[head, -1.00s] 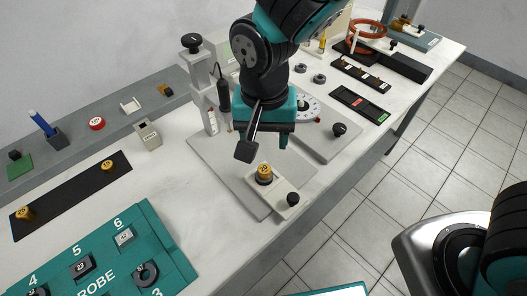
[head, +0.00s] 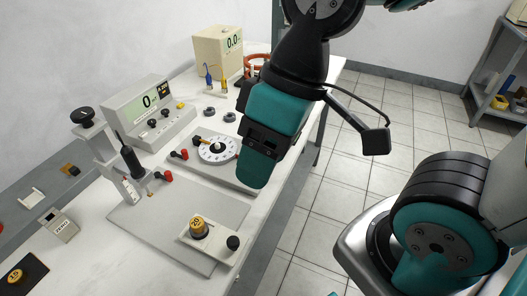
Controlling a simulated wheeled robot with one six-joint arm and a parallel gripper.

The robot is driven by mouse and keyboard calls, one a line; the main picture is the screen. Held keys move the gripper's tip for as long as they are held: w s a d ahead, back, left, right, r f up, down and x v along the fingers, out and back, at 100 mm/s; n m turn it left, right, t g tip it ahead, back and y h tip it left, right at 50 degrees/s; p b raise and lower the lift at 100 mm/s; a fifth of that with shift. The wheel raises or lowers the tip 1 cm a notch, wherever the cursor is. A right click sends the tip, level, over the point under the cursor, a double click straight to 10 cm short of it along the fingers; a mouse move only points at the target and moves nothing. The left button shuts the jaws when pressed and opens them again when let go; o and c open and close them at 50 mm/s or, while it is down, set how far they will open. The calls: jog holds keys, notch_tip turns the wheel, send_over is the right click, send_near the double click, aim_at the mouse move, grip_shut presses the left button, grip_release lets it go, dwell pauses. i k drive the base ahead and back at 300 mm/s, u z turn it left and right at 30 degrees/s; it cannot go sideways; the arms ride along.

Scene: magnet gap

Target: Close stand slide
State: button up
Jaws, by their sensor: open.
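The stand slide (head: 215,247) is a pale plate with a black knob (head: 233,242) at its right end. A brass weight (head: 199,227) marked 20 sits on it. The slide juts out past the front right edge of the stand's grey base plate (head: 170,215). The stand's column (head: 100,143) rises at the base's left, with a black knob on top and a dark probe (head: 130,158) beside it. My gripper (head: 253,172) is open and empty, above and to the right of the slide, clear of it. One finger hides the other.
A grey panel with a white dial (head: 217,150) lies behind the base, partly hidden by my gripper. A meter (head: 149,112) reading 0 stands at the back left. A ZERO block (head: 59,225) is at left. Open floor (head: 335,200) lies right of the bench.

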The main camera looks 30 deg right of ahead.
aim_at(225, 245)
jog(key=u, duration=0.9)
jog(key=k, duration=0.8)
jog(key=z, duration=0.9)
